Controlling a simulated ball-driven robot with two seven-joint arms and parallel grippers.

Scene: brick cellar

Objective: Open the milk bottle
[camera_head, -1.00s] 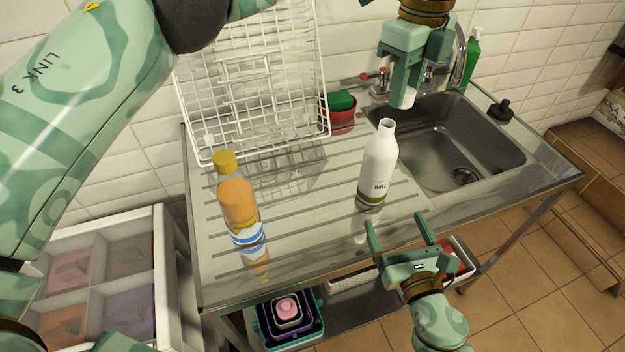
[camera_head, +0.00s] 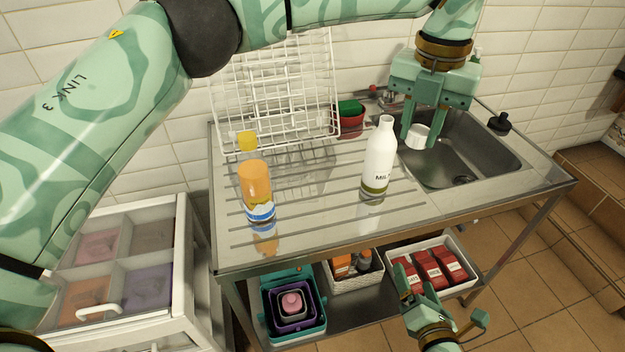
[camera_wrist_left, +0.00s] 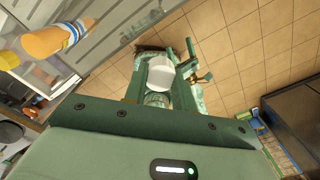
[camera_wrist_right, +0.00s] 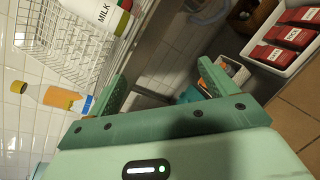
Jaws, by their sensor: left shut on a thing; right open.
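The white milk bottle (camera_head: 380,160) stands upright on the ribbed steel drainboard, its mouth uncovered. In the right wrist view the bottle (camera_wrist_right: 100,12) shows at the top, partly cut off. My left gripper (camera_head: 418,138) is shut on a white cap (camera_head: 417,136), to the right of the bottle and over the sink's near left side. The cap also shows between the fingers in the left wrist view (camera_wrist_left: 161,72). My right gripper (camera_head: 440,305) is open and empty, low in front of the counter, apart from the bottle.
An orange juice bottle (camera_head: 257,190) with a yellow cap stands on the drainboard's left. The sink (camera_head: 470,160) is at right. A white bin of red packets (camera_head: 432,268) sits on the lower shelf.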

